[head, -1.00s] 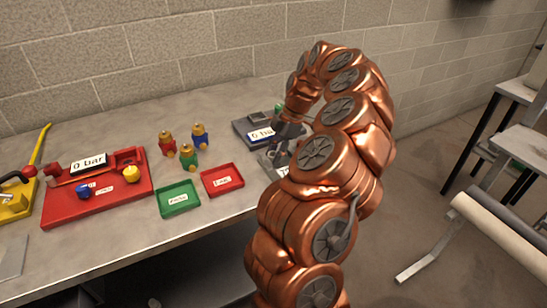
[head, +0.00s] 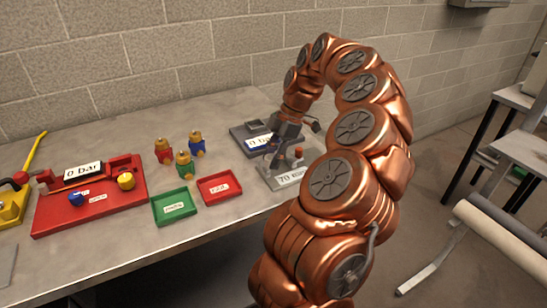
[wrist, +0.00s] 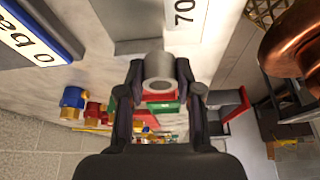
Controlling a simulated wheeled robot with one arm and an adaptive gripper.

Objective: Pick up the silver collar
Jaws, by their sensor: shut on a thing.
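The silver collar (wrist: 159,66), a short grey ring with a round hole, sits between my fingertips in the wrist view. My gripper (wrist: 161,87) is shut on it, with one dark finger on each side. In the head view my gripper (head: 283,140) is at the right end of the bench, by a grey block with a "70" label (head: 290,178). I cannot make out the collar in the head view. The label also shows in the wrist view (wrist: 186,14), just beyond the collar.
A blue-based unit (head: 250,141) reading "0 bar" stands beside the grey block. Red (head: 219,187) and green (head: 174,206) trays, several coloured brass-topped fittings (head: 184,164) and a red unit (head: 90,205) lie to the left. The bench front between them is clear.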

